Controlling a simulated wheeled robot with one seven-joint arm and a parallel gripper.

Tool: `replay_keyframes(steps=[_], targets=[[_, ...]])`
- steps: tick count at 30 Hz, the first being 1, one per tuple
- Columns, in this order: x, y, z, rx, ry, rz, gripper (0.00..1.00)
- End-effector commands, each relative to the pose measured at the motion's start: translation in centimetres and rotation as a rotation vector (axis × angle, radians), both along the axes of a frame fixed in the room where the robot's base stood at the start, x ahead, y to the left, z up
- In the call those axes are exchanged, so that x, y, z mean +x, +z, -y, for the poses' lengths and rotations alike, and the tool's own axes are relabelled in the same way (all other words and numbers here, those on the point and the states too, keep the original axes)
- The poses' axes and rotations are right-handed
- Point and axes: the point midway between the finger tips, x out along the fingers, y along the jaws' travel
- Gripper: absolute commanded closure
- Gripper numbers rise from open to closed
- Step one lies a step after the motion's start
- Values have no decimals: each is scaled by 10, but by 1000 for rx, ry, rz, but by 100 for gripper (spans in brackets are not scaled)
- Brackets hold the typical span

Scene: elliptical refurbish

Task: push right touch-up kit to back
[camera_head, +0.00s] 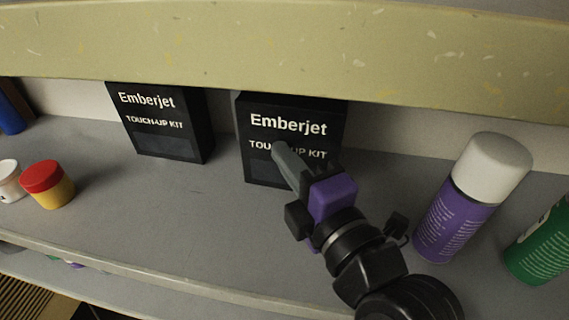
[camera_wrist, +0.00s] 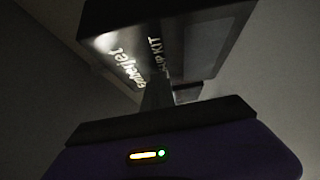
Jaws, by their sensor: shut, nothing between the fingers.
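The right touch-up kit (camera_head: 289,124) is a black box lettered "Emberjet" standing upright on the grey shelf (camera_head: 150,222). In the wrist view the same box (camera_wrist: 195,45) looms just ahead of the fingers. The left touch-up kit (camera_head: 158,122) is a matching black box, a short gap to its left. My gripper (camera_head: 281,150) is shut and empty, its fingertips in front of the right kit's face, covering part of its lettering. They look at or very near the face; I cannot tell whether they touch. In the wrist view the fingers (camera_wrist: 158,95) point at the box.
A purple can with a white cap (camera_head: 448,222) and a green bottle (camera_head: 541,247) stand right of my arm. A red-lidded yellow jar (camera_head: 48,184) and a white jar (camera_head: 9,180) are at left. The yellowish upper shelf edge (camera_head: 300,50) hangs above. The shelf before the left kit is clear.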

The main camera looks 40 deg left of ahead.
Motion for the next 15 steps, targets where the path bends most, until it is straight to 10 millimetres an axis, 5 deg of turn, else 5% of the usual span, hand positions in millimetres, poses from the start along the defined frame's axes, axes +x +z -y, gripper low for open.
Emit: replay_keyframes(steps=[15], targets=[[34,-2,-13,-4,-4,-1,100]])
